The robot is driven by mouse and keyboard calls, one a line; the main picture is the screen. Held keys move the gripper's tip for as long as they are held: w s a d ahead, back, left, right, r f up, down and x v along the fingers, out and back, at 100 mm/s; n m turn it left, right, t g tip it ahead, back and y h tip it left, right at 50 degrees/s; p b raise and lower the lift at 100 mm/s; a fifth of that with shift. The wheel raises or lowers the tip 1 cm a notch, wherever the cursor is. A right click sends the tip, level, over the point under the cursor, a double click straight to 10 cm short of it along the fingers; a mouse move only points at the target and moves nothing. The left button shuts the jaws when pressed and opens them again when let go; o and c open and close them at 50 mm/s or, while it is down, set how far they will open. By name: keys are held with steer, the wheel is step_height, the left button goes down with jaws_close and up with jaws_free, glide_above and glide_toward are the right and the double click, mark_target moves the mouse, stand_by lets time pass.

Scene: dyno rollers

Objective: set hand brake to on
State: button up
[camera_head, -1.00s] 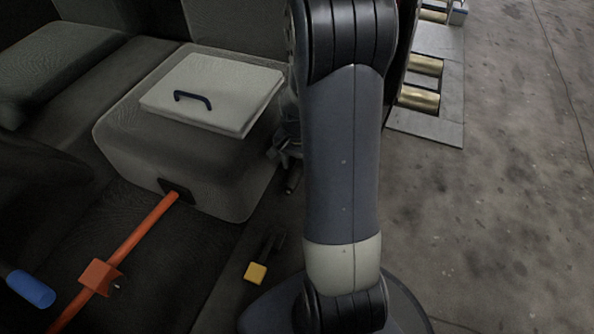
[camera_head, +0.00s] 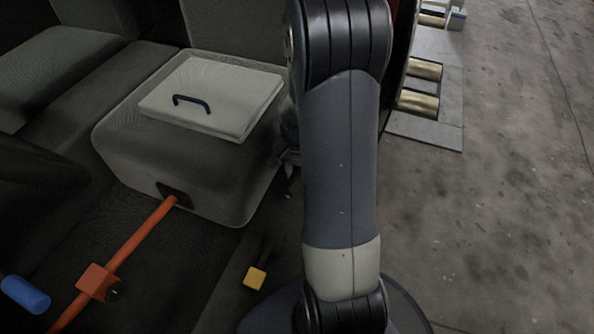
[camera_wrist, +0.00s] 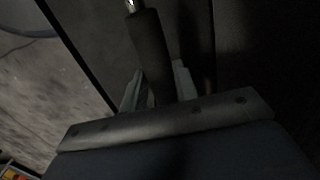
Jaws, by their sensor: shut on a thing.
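The hand brake lever (camera_wrist: 150,50) shows in the wrist view as a dark cylindrical grip with a bright metal tip at the top edge. My gripper (camera_wrist: 157,92) has its two pale fingers on either side of this grip, shut on it. The lever's lower part is hidden behind the gripper body. In the head view my arm covers most of this area; only a dark bit of the gripper (camera_head: 290,158) shows at the arm's left edge, and I cannot make out the lever's angle there.
Left of my arm stand a grey seat box (camera_head: 190,165) with a pale handled lid (camera_head: 215,95), an orange bar (camera_head: 130,245) with a block, a blue cylinder (camera_head: 25,294) and a yellow block (camera_head: 255,278). Rollers (camera_head: 418,103) and open floor (camera_head: 510,200) lie right.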

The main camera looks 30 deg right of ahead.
jaws_close()
steer(key=shift+r, duration=0.1)
steer(key=shift+d+r+p, duration=0.1)
steer(key=shift+r+p, duration=0.5)
steer(key=shift+p, duration=0.4)
steer(key=r+p, duration=0.1)
steer(key=p, duration=0.1)
steer(key=r+g+y+p, duration=0.1)
steer(key=p, duration=0.1)
steer(key=r+y+p, duration=0.1)
steer(key=r+p, duration=0.1)
steer(key=shift+w+d+g, duration=0.4)
steer(key=p, duration=0.1)
steer(key=r+y+p, duration=0.1)
steer(key=r+p, duration=0.1)
steer(key=shift+w+d+g+p, duration=0.3)
steer(key=shift+d+g, duration=0.1)
steer(key=shift+w+d+r+g+y+p, duration=0.2)
steer(key=shift+r+y+p, duration=0.1)
steer(key=shift+p, duration=0.1)
steer(key=shift+w+d+r+g+y+p, duration=0.1)
steer(key=shift+r+g+y+p, duration=0.1)
steer(key=shift+r+y+p, duration=0.15)
